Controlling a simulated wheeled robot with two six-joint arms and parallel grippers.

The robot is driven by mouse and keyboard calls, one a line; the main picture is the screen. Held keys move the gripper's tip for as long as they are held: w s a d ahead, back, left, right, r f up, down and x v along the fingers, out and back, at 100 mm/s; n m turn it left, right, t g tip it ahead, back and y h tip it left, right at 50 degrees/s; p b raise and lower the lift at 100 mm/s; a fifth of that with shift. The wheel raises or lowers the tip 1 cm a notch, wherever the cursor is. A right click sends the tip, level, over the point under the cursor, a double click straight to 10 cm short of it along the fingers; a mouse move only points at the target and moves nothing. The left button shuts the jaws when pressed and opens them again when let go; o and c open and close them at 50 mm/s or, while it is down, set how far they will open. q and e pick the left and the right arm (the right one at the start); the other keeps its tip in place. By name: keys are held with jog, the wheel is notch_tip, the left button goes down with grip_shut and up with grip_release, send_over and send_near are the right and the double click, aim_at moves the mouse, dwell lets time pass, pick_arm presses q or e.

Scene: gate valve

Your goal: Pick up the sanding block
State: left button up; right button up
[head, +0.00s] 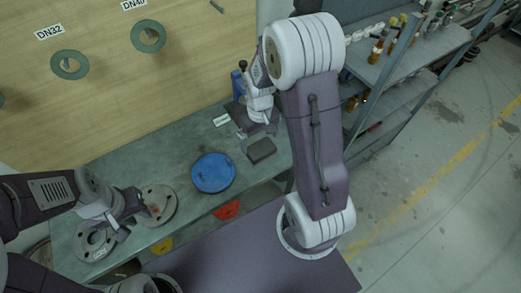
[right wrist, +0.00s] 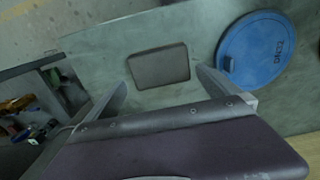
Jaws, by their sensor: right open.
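The sanding block, a dark grey rectangular block (head: 262,150), lies flat on the green-grey workbench near its front edge, right of the blue disc. In the right wrist view the block (right wrist: 160,66) shows whole, between and beyond the two finger tips. My right gripper (head: 257,134) is open and empty, above and just behind the block in the head view; its spread fingers (right wrist: 164,80) show in the wrist view, apart from the block. My left gripper (head: 139,207) is at the left of the bench, beside a round metal flange; its finger opening cannot be made out.
A blue disc (head: 213,172) lies left of the block and also shows in the right wrist view (right wrist: 257,48). Metal flanges (head: 158,204) lie at the bench's left. A white label (head: 221,120) lies behind. A shelf rack (head: 395,75) with bottles stands right.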

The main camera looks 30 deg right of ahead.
aim_at(261, 148)
jog(key=f, duration=0.4)
jog(key=shift+s+f, duration=0.3)
jog(key=shift+f, duration=0.1)
jog(key=c, duration=1.4)
jog(key=shift+r, duration=0.5)
jog(key=r, duration=0.2)
jog(key=s+r, duration=0.1)
jog(key=shift+d+r, duration=0.1)
jog(key=shift+r, duration=0.3)
jog(key=s+d+r, duration=0.1)
jog(key=s+r, duration=0.5)
jog(key=s, duration=0.4)
jog(key=shift+s+d+r, duration=0.15)
jog(key=shift+s+d, duration=0.15)
jog(key=shift+d, duration=0.05)
